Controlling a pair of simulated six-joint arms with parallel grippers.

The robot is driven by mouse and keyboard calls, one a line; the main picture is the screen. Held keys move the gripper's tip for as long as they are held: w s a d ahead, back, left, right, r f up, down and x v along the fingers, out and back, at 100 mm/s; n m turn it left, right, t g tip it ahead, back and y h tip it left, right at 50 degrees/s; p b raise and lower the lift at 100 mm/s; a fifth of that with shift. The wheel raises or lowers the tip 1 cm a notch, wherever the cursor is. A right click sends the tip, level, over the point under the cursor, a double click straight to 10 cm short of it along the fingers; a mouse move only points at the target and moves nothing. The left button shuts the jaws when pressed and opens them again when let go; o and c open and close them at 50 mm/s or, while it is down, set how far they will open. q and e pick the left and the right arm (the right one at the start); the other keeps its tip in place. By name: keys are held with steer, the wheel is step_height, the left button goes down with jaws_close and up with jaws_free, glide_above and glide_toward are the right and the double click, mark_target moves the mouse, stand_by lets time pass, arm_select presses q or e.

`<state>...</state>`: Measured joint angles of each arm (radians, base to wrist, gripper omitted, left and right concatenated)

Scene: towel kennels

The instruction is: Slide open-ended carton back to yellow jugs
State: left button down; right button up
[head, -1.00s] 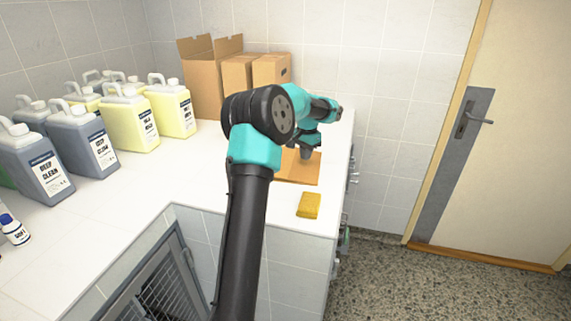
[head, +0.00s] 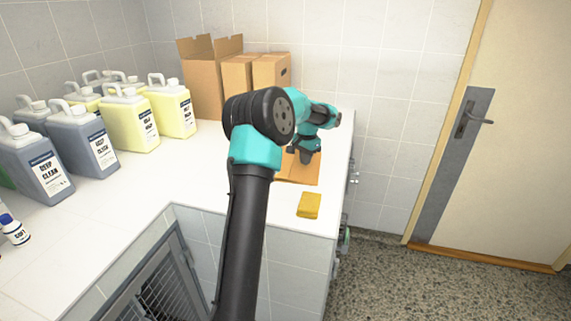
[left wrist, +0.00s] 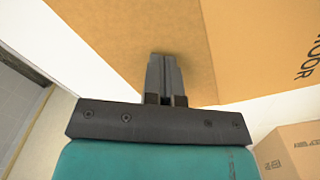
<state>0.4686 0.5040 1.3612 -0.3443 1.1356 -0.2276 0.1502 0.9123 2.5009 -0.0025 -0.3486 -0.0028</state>
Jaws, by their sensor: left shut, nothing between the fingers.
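A brown cardboard carton (head: 298,178) lies low on the white counter, partly covered by my left arm; its open end cannot be made out. In the left wrist view its brown panels (left wrist: 245,40) fill the top, with dark print at the right. My left gripper (head: 303,158) is shut and empty, its fingertips (left wrist: 164,58) close in front of the brown panel; contact is unclear. Yellow jugs (head: 129,125) stand at the left, another (head: 170,110) just right of it, with more behind. A tall carton (head: 205,85) with raised flaps stands at the back. My right gripper is out of view.
Two closed cartons (head: 271,72) stand beside the tall one. Grey-blue jugs (head: 83,142) stand left of the yellow ones. A yellow sponge (head: 309,205) lies near the counter's right edge. White counter (head: 150,180) is clear between jugs and arm.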

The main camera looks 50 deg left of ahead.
mark_target(290, 160)
arm_select(q)
steer(key=shift+s+a, duration=0.1)
steer(key=shift+s+a, duration=0.8)
steer(key=shift+a, duration=0.3)
steer(key=shift+s+a, duration=0.1)
steer(key=shift+a, duration=0.05)
steer(key=shift+s+a, duration=0.8)
steer(key=shift+a, duration=0.3)
steer(key=shift+s+a+f, duration=0.2)
steer(key=shift+s+a, duration=0.65)
steer(key=shift+a, duration=0.3)
steer(key=shift+s, duration=0.1)
